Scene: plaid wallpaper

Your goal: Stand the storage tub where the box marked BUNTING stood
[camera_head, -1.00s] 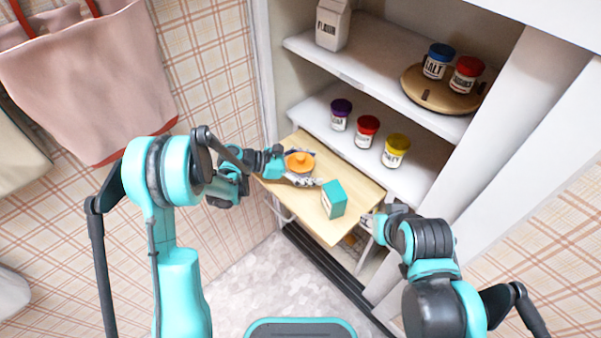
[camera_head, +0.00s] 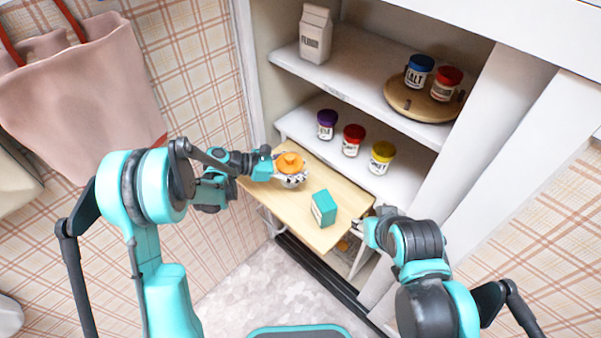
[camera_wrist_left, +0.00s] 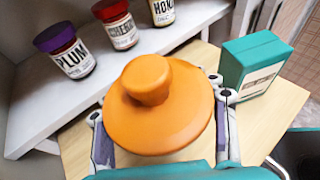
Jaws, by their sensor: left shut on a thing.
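The storage tub, with a round orange lid and knob (camera_head: 290,161), is at the left part of the pull-out wooden board (camera_head: 318,235). In the left wrist view its lid (camera_wrist_left: 160,105) fills the middle and hides most of its body. My left gripper (camera_head: 289,179) is shut on the tub, one finger at each side; I cannot tell whether the tub touches the board. A teal box with a pale label (camera_head: 324,208) stands on the board to the right; its label (camera_wrist_left: 262,84) is too blurred to read. My right gripper (camera_head: 358,228) is at the board's right edge, its jaws unclear.
Purple-lidded (camera_head: 327,124), red-lidded (camera_head: 353,140) and yellow-lidded (camera_head: 382,157) jars stand on the shelf behind the board. The upper shelf holds a flour carton (camera_head: 315,35) and a round turntable (camera_head: 408,103) with two jars. The board is bare around the teal box.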

